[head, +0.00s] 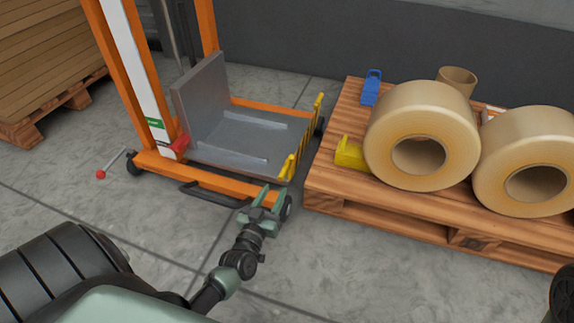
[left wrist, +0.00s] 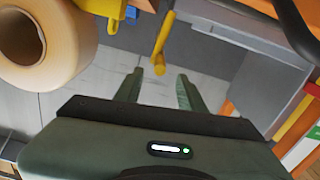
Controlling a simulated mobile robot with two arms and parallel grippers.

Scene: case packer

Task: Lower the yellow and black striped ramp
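The yellow and black striped ramp (head: 304,138) stands raised along the right edge of the grey lift platform (head: 240,137), seen nearly edge-on. A yellow bar end shows at its near corner. My left gripper (head: 268,196) is just in front of this near end, fingers pointing at it. In the left wrist view the gripper (left wrist: 158,84) is open and empty. A yellow bar of the ramp (left wrist: 163,42) lies ahead, its near end in line with the gap between the fingertips; I cannot tell whether it is touching them.
The orange lift frame (head: 215,187) carries the platform, with a dark foot pedal (head: 212,195) in front. A wooden pallet (head: 335,190) with large tape rolls (head: 455,110), a yellow piece (head: 350,155) and a blue piece (head: 371,88) stands close to the right. A narrow floor gap separates them.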

